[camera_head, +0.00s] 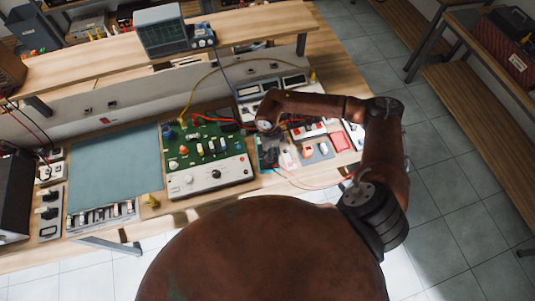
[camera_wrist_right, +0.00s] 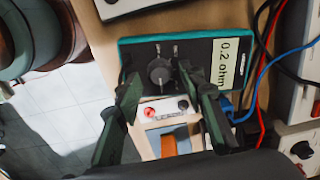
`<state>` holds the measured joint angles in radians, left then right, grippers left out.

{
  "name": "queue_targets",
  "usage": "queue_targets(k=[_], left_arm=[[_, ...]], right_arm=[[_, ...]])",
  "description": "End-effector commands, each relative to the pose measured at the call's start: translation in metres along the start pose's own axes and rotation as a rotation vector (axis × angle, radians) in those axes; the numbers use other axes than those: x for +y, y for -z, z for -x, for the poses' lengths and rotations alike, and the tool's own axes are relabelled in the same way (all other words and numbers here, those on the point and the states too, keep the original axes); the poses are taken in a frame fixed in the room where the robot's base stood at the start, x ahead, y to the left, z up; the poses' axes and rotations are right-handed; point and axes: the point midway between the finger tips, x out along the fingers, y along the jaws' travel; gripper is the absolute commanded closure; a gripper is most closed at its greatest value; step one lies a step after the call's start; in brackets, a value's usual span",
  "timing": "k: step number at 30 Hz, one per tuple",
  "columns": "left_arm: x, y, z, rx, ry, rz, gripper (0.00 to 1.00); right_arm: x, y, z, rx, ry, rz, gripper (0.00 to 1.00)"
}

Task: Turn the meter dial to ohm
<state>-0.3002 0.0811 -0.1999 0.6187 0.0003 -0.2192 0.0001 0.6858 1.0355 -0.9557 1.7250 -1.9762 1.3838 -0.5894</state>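The meter (camera_wrist_right: 208,52) is a teal-edged box with a dark face, lying on the wooden bench in the right wrist view. Its display (camera_wrist_right: 229,62) reads "0.2 ohm". The round dark dial (camera_wrist_right: 159,71) sits on the face; I cannot make out its pointer clearly. My right gripper (camera_wrist_right: 160,78) is open, with one finger on each side of the dial. The right finger looks close to the dial, and a gap shows at the left; contact cannot be told. In the head view my right arm reaches over the meter and mostly hides it. My left gripper is not in view.
A green circuit board unit (camera_head: 205,160) stands left of the meter. A blue-grey mat (camera_head: 115,172) lies farther left. Red and blue leads (camera_wrist_right: 264,70) run beside the meter. A small panel with a red knob (camera_wrist_right: 150,112) lies close to it. An oscilloscope (camera_head: 162,30) stands on the shelf.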

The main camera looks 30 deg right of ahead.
Motion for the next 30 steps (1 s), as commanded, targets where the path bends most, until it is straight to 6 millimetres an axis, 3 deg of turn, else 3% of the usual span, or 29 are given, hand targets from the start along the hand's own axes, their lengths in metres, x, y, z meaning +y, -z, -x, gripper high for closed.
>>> queue_targets(k=[9, 15, 30], left_arm=[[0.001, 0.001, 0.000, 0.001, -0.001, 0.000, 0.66], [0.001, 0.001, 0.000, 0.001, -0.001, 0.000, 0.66], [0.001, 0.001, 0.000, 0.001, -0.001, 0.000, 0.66]], right_arm=[[-0.002, 0.000, 0.067, 0.000, 0.004, 0.001, 0.64], [-0.001, 0.000, 0.095, 0.000, 0.002, 0.001, 0.64], [0.000, 0.000, 0.103, 0.000, 0.000, 0.000, 0.64]])
